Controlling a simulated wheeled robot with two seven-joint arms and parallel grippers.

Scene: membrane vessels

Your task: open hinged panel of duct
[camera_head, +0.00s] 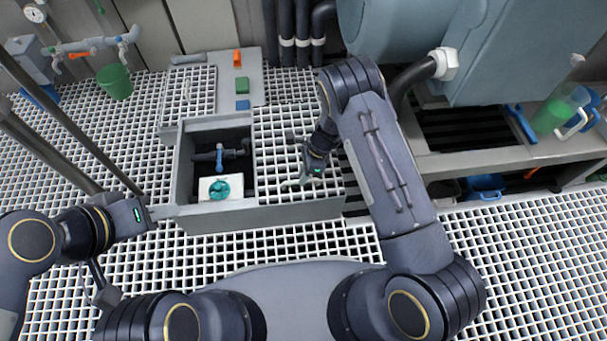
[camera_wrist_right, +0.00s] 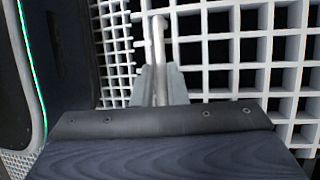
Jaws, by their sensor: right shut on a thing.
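The duct is a grey box (camera_head: 216,217) set in the grating floor. Its left part is uncovered and shows a blue-handled valve (camera_head: 220,157) and a teal round part (camera_head: 219,189) on a white block. A white grated panel (camera_head: 272,130) lies flat over its right part. My right gripper (camera_head: 301,184) is low over this panel. In the right wrist view my right gripper (camera_wrist_right: 158,85) is shut on a thin pale bar (camera_wrist_right: 158,40) at the grating. My left gripper (camera_head: 162,211) is at the duct's front left corner; its finger opening is unclear.
A grey plate (camera_head: 237,65) behind the duct holds an orange, a green and a blue piece. A green bucket (camera_head: 115,82) hangs at the back left. A bench (camera_head: 500,140) with a green jug (camera_head: 550,116) stands at the right. Slanted dark pipes (camera_head: 70,122) cross at the left.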

